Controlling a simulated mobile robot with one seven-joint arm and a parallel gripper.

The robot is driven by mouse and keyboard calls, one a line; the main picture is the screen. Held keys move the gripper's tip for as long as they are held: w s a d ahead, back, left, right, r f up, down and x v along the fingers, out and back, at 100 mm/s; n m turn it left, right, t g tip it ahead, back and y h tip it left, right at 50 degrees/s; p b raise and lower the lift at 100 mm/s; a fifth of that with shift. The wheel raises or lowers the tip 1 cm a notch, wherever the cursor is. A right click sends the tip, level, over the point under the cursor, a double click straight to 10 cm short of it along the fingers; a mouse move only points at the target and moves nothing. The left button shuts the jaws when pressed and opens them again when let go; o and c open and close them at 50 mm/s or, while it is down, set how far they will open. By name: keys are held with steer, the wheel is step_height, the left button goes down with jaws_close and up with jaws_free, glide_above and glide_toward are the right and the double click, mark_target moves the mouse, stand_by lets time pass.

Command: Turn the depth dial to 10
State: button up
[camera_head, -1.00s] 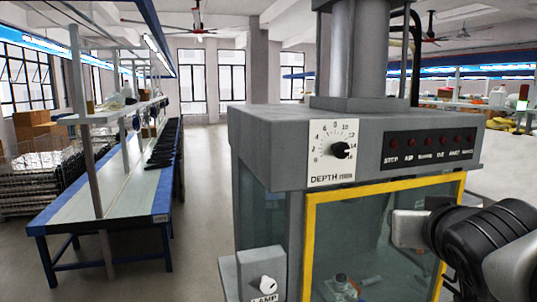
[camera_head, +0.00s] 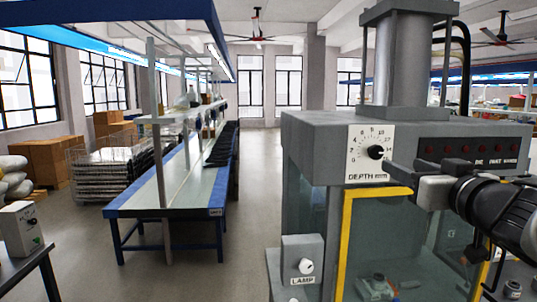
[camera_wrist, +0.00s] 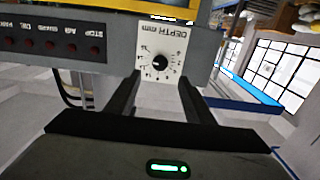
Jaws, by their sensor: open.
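The depth dial is a black round knob (camera_head: 375,152) on a white scale plate (camera_head: 361,169) marked "DEPTH mm", on the front of the grey machine. In the head view its pointer seems to face right, toward the high numbers; the exact reading is too small to tell. In the wrist view the plate is upside down, with the knob (camera_wrist: 160,66) between and beyond my finger ends. My gripper (camera_wrist: 159,78) is open and empty, in front of the dial, with the knob roughly centred between the fingers. No contact with the knob shows.
A dark panel (camera_head: 470,152) with a row of red buttons sits right of the dial, partly behind my arm. A yellow-framed clear guard (camera_head: 346,245) is below. A lamp switch (camera_head: 305,267) is at lower left. A long blue-edged bench (camera_head: 165,187) stands left, beyond open floor.

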mark_target(378, 153)
steer(key=w, duration=1)
steer(key=shift+w+a, duration=0.2)
steer(key=shift+w, duration=0.2)
steer(key=c, duration=1)
steer(key=shift+c, duration=0.2)
steer(key=shift+n, duration=0.4)
steer(key=n+b, duration=0.2)
steer(key=n, duration=0.3)
steer(key=shift+f+n+b, duration=0.1)
steer(key=shift+n+b, duration=0.2)
steer(key=shift+b, duration=0.1)
steer(key=n+b, duration=0.2)
steer(key=n, duration=0.3)
steer(key=shift+d, duration=0.1)
steer(key=shift+n, duration=0.3)
